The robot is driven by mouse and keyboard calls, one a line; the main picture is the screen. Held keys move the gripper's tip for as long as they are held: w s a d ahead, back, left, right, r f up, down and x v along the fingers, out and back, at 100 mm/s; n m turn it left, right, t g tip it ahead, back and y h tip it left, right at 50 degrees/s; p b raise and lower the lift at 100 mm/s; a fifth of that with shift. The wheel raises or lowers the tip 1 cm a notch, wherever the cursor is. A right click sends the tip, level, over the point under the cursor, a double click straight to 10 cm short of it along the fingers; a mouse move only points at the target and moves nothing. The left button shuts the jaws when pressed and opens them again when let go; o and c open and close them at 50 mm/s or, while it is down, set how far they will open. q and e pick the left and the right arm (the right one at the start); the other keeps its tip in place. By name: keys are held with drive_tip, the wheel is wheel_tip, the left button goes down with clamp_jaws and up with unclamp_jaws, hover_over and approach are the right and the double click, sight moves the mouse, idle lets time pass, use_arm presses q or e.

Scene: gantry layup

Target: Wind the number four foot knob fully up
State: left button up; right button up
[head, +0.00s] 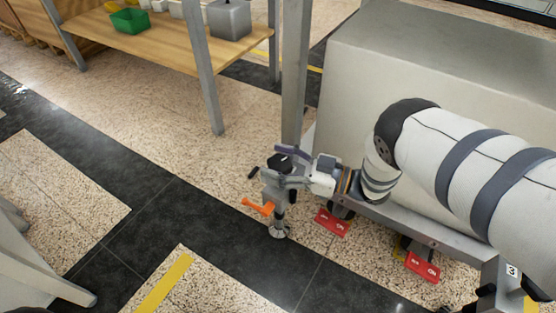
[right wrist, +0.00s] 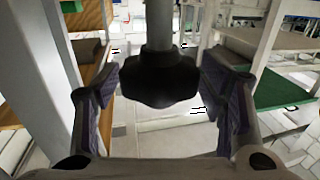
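A black lobed knob (right wrist: 160,78) on a grey vertical stem (right wrist: 160,22) shows in the middle of the right wrist view. My right gripper (head: 277,168) is open, with its purple-padded fingers on either side of the knob and a visible gap at each side. In the head view the knob (head: 281,161) tops a levelling foot (head: 279,230) at the corner of the grey frame, partly hidden by the gripper. An orange lever (head: 258,207) sticks out left below it. No number four label is readable. My left gripper is not in view.
A label reading 3 (head: 511,270) marks the frame's near corner. A large beige block (head: 400,70) stands behind. A wooden bench (head: 165,38) with a green bin (head: 130,21) is at upper left. Floor left of the foot is clear.

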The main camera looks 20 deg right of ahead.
drive_tip(key=v, duration=1.2)
use_arm(q)
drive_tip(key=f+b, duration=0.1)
drive_tip(key=b, duration=0.1)
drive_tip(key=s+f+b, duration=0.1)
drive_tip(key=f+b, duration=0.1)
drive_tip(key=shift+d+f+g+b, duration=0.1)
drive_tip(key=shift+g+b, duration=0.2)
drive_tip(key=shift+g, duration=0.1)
use_arm(e)
drive_tip(key=x, duration=0.7)
drive_tip(key=f+x, duration=0.1)
drive_tip(key=x, duration=0.3)
drive_tip(key=shift+w+a, duration=0.15)
drive_tip(key=shift+a, duration=0.05)
